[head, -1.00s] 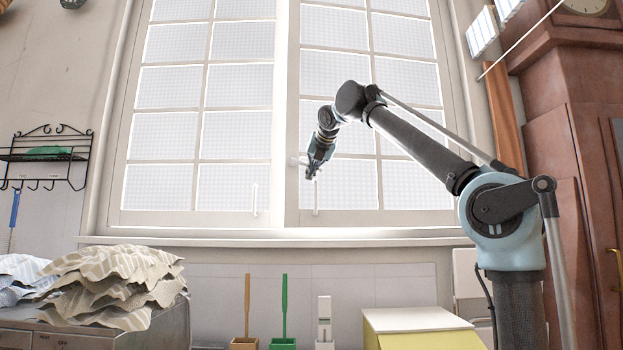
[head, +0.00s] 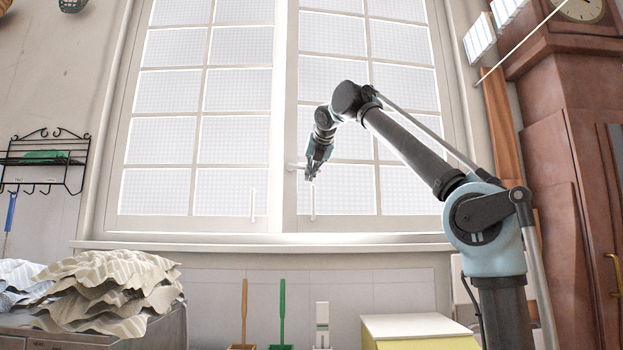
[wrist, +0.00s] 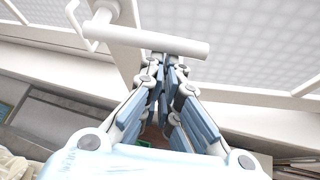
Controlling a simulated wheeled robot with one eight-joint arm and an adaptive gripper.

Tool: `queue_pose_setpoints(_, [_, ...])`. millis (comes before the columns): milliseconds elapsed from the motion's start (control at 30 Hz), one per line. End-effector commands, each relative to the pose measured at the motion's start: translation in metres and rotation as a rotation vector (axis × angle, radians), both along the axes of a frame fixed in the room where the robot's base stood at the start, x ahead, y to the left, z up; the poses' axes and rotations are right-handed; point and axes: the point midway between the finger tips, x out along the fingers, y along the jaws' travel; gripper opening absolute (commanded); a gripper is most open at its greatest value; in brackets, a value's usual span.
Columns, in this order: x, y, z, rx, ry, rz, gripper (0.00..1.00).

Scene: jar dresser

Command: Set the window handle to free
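The window handle (head: 296,166) is a short white bar on the middle frame of the window (head: 284,130). It looks roughly horizontal in the head view. In the wrist view the handle (wrist: 165,42) crosses just beyond my fingertips. My gripper (head: 311,176) is at the handle's right end in the head view, slightly below it. In the wrist view my gripper (wrist: 166,68) has its fingers drawn together, with nothing seen between them. The tips are close to the bar's underside; whether they touch it I cannot tell.
Two thin upright pulls, the left one (head: 253,205) and the right one (head: 313,203), are low on the window sashes. The window sill (head: 260,243) runs below. A wooden clock (head: 570,150) stands at the right. Crumpled cloths (head: 105,285) lie on a cabinet at lower left.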

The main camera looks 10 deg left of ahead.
Motion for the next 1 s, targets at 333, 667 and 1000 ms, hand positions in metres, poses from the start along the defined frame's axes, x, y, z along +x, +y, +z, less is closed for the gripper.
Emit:
queue_pose_setpoints(333, [-0.003, 0.003, -0.024, 0.0, 0.0, 0.002, 0.0])
queue_pose_setpoints(667, [-0.018, -0.003, -0.032, -0.002, 0.002, 0.002, 0.0])
queue_pose_setpoints(1000, [-0.059, -0.024, -0.005, -0.002, 0.003, 0.004, 0.0])
